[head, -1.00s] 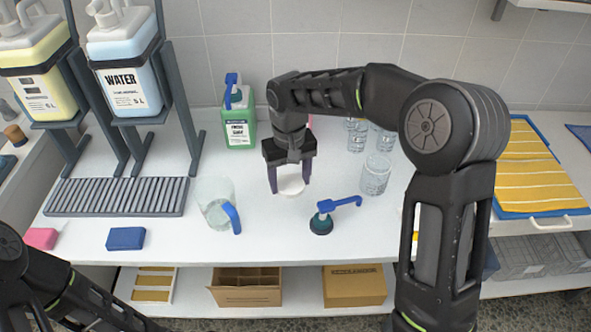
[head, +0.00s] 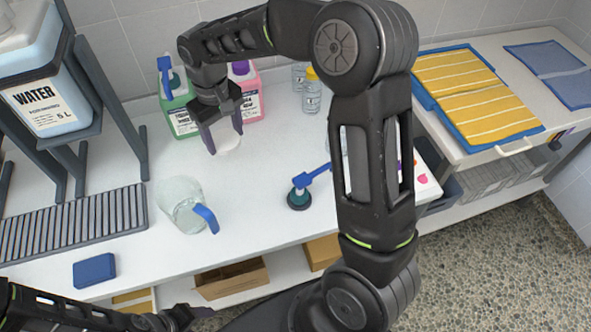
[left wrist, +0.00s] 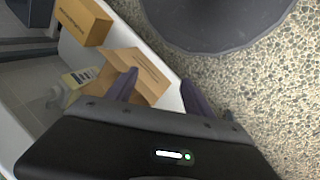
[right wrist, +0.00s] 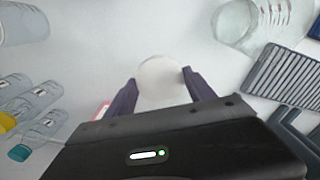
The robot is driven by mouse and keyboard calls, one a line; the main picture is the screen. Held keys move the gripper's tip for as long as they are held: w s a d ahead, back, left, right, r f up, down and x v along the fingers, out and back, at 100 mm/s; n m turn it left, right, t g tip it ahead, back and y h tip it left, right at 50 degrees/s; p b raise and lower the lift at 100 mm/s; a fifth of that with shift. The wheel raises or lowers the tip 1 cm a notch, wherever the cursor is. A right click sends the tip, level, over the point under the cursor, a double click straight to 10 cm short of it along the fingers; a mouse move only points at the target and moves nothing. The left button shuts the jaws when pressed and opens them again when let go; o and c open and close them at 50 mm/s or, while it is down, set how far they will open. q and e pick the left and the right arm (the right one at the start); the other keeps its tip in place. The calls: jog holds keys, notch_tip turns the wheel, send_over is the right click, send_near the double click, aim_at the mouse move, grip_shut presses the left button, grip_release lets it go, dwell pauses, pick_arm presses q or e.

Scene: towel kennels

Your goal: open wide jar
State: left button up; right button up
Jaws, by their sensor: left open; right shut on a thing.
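A round white lid-like disc (head: 230,144) is between the fingers of my right gripper (head: 222,138), over the white worktop in front of the bottles. The right wrist view (right wrist: 162,78) shows its round white top with a finger on each side. The gripper is shut on it. I cannot tell whether a jar body is under it. A clear jar (right wrist: 25,22) stands at the top left of that view; in the head view my right arm mostly hides it. My left gripper (left wrist: 160,92) is open and empty, low in front of the worktop, near the shelf below.
A clear pitcher (head: 182,202) with a blue handle stands left of a dark pump top (head: 299,198). Green (head: 180,118) and pink (head: 247,97) bottles stand behind. A blue sponge (head: 94,270) lies front left. A cardboard box (head: 232,280) is on the lower shelf.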

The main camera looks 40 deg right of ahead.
pick_arm(q)
jog(key=o, duration=0.7)
jog(key=shift+f, duration=0.2)
jog(key=shift+c, duration=0.2)
jog(key=shift+f+b, duration=0.15)
jog(key=shift+b, duration=0.2)
pick_arm(e)
jog(key=s+d+f+n, duration=0.1)
jog(key=s+d+n, duration=1)
jog(key=d+n, duration=0.5)
jog(key=shift+s+n, duration=0.2)
jog(key=shift+n, duration=2.5)
jog(key=shift+f, duration=0.1)
